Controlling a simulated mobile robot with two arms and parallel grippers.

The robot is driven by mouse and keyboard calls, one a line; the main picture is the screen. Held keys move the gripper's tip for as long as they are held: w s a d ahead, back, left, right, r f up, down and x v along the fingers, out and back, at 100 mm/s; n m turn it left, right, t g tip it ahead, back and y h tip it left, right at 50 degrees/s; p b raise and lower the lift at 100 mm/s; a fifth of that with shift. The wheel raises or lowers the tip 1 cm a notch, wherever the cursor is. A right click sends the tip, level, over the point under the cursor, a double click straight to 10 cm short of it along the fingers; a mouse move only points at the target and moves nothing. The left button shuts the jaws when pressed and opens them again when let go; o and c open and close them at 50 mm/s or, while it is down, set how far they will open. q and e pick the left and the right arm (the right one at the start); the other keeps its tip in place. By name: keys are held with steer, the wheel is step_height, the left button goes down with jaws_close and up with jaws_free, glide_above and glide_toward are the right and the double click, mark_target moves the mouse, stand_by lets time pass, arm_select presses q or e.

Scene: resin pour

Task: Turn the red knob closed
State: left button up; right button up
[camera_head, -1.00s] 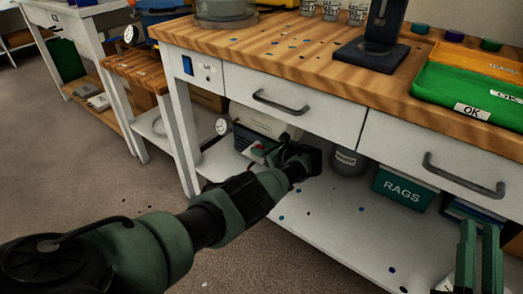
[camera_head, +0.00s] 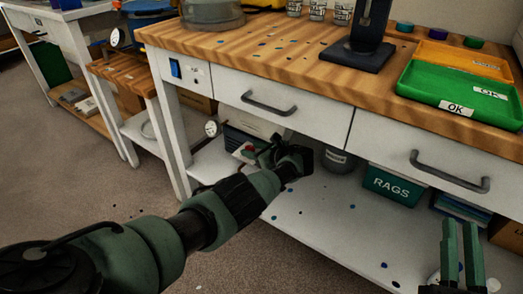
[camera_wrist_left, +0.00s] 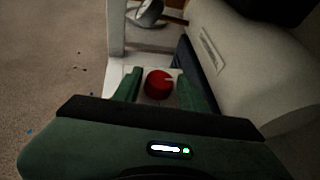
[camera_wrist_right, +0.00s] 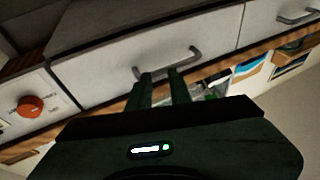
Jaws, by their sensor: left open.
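The red knob (camera_wrist_left: 158,84) is a round red cap with a pale mark, over a white surface, seen in the left wrist view. My left gripper (camera_wrist_left: 158,76) is open, with one green finger on each side of the knob; I cannot tell whether either touches it. In the head view my left arm reaches under the bench, beside a pump with a small red and green part (camera_head: 245,151). My right gripper (camera_head: 461,222) is open and empty at the lower right; its fingers also show in the right wrist view (camera_wrist_right: 160,77).
The wooden bench top (camera_head: 270,58) and drawers (camera_head: 285,98) overhang my left arm. A green RAGS bin (camera_head: 392,184) and a grey canister (camera_head: 340,160) stand on the lower shelf (camera_head: 325,230). An orange-red knob (camera_wrist_right: 30,106) on a white panel shows in the right wrist view.

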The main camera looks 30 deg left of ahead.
arm_select(q)
steer(key=p+v, duration=0.4)
steer(key=v, duration=0.3)
arm_select(e)
steer(key=s+d+f+g+h, duration=0.1)
steer(key=s+d+f+g, duration=0.1)
steer(key=f+g, duration=0.4)
steer(key=s+d+f+g+h, duration=0.2)
steer(key=s+f+g, duration=0.2)
steer(key=f, duration=0.8)
steer(key=shift+f+g+h, duration=0.3)
steer(key=shift+f+g, duration=0.05)
steer(key=shift+g, duration=0.55)
steer(key=shift+d, duration=0.1)
